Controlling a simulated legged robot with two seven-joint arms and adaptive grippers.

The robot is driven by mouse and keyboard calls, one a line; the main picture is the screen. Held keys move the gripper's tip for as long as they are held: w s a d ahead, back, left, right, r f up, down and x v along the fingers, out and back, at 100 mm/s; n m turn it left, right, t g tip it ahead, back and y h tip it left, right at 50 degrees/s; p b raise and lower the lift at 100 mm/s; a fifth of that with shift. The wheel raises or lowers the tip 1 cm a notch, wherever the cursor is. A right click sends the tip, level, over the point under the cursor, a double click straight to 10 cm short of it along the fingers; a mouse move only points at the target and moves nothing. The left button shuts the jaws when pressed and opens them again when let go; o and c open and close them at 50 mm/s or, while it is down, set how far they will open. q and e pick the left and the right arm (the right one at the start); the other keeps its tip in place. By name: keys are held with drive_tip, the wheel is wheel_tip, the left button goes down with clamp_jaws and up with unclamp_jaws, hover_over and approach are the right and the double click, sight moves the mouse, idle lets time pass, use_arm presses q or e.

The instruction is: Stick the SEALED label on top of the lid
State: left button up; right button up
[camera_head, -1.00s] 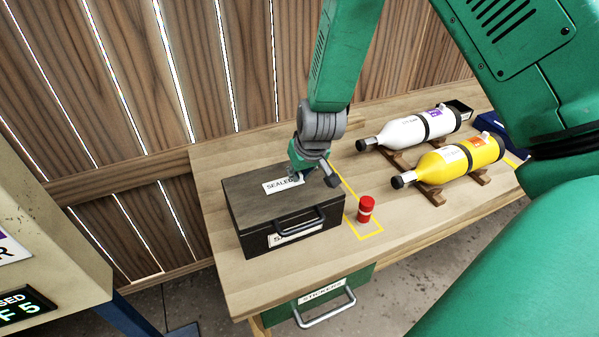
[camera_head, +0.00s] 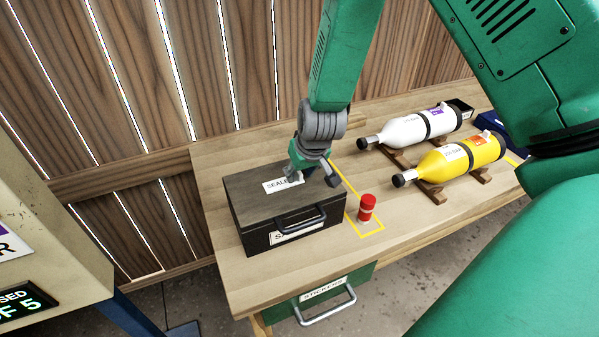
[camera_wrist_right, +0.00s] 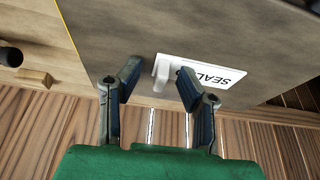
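A dark box has a flat grey-brown lid (camera_head: 255,188) and a black front handle. The white SEALED label (camera_head: 275,186) lies on top of the lid, partly hidden by my right gripper. In the right wrist view the label (camera_wrist_right: 215,77) looks flat against the lid surface, with a small pale tab (camera_wrist_right: 162,72) standing at one end. My right gripper (camera_head: 297,175) is just over the lid. In the wrist view its two dark fingers (camera_wrist_right: 158,72) are spread, with the tab between them and gaps on both sides. My left gripper is not in view.
A red-capped small cylinder (camera_head: 366,208) stands right of the box inside a yellow outline. White (camera_head: 405,133) and yellow (camera_head: 460,161) tanks lie on wooden cradles further right. A green STICKERS drawer (camera_head: 320,295) is below the wooden table's front edge.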

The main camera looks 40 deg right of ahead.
drive_tip(key=shift+r, duration=0.3)
drive_tip(key=d+v, duration=0.1)
drive_tip(key=v, duration=1)
drive_tip(key=shift+a, duration=0.5)
drive_tip(key=shift+s, duration=0.15)
